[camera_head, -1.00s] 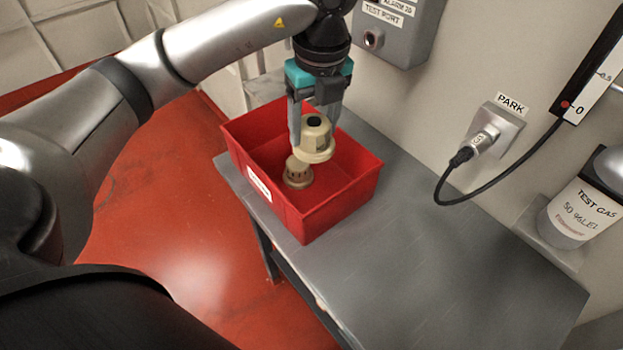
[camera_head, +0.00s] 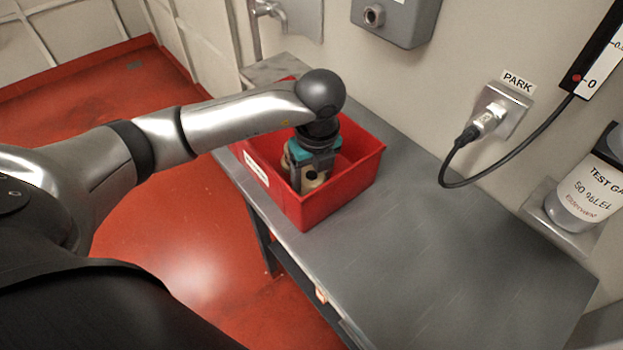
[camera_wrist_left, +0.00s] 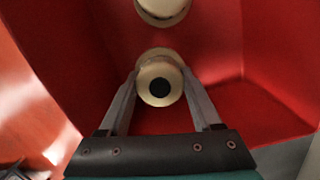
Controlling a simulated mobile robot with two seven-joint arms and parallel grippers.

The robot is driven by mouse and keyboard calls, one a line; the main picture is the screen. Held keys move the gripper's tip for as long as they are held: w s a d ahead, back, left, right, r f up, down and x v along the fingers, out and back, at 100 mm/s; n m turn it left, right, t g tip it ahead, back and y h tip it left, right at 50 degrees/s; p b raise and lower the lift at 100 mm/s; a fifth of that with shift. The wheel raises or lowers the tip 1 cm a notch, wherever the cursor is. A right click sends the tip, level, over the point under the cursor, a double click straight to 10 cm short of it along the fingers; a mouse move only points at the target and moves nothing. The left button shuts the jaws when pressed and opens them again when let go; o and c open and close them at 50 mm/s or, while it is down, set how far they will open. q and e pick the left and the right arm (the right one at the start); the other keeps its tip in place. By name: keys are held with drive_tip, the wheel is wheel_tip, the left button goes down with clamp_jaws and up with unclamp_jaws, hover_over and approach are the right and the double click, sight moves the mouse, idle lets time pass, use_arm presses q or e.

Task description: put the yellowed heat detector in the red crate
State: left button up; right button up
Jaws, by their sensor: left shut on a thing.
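The yellowed heat detector (camera_head: 313,181) is cream-coloured with a dark round spot on top. It is between the fingers of my left gripper (camera_head: 311,184), which is shut on it, down inside the red crate (camera_head: 345,194). The left wrist view shows the detector (camera_wrist_left: 158,68) gripped between both fingertips, over the red crate floor (camera_wrist_left: 160,122). I cannot tell whether its underside touches the floor. A second cream detector (camera_wrist_left: 163,8) lies beyond it in the crate, cut off by the wrist view's top edge. My right gripper is not in view.
The crate stands at the far left end of a grey bench (camera_head: 430,235), whose right part is clear. A PARK socket (camera_head: 497,112) with a black cable (camera_head: 447,170), a grey wall box (camera_head: 400,20) and a test gas cylinder (camera_head: 587,190) are along the wall.

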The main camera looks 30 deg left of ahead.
sight(315, 181)
use_arm(q)
drive_tip(key=shift+f, duration=0.35)
drive_tip(key=shift+f, duration=0.2)
drive_tip(key=o, duration=1.4)
drive_tip(key=shift+o, duration=0.2)
drive_tip(key=shift+r, duration=0.15)
drive_tip(key=shift+r, duration=0.25)
wheel_tip(315, 181, up, 12)
drive_tip(key=d+p, duration=0.1)
drive_tip(key=shift+s+f+p, duration=0.2)
drive_tip(key=shift+s+p, duration=0.1)
drive_tip(key=shift+s, duration=0.1)
